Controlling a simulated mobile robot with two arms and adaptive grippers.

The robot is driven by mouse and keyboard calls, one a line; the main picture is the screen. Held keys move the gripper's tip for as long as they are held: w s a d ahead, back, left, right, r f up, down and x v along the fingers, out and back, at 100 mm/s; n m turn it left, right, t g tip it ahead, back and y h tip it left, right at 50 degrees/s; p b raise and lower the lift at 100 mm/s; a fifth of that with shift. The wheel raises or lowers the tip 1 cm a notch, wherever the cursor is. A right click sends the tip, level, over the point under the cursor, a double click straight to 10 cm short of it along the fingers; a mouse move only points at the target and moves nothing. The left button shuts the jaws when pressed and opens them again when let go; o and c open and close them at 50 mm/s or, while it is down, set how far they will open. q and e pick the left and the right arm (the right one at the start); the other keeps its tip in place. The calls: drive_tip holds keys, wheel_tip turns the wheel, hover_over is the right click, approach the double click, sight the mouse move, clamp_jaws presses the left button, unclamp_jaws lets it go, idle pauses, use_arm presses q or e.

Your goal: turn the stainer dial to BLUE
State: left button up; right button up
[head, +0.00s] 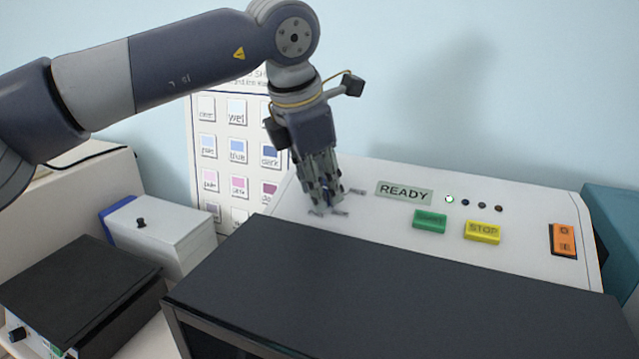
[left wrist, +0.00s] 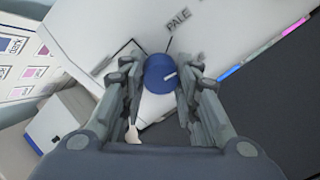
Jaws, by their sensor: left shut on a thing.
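The stainer (head: 380,212) is a white machine with a sloped panel and a dark lid in front. Its dial (left wrist: 161,74) is a round blue knob with a white pointer mark, seen between my fingers in the left wrist view. The mark points to the right in that view. The word PALE and a line stand beyond the knob; other label text is partly hidden. My left gripper (head: 327,198) is over the left part of the panel, pointing down, its fingers shut on the dial. In the head view the fingers mostly hide the knob. My right gripper is not in view.
A READY display (head: 404,193), a lit green lamp, a green button (head: 430,221), a yellow STOP button (head: 482,232) and an orange switch (head: 563,240) are right of my gripper. A colour chart (head: 207,140) stands behind. A white box (head: 160,237) and black-topped device (head: 78,292) are left.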

use_arm(q)
drive_tip(key=shift+m, duration=1.8)
drive_tip(key=o, duration=1.1)
drive_tip(key=shift+c, duration=0.2)
drive_tip(key=shift+r, duration=0.1)
drive_tip(key=v, duration=1.1)
drive_tip(key=shift+r, duration=0.4)
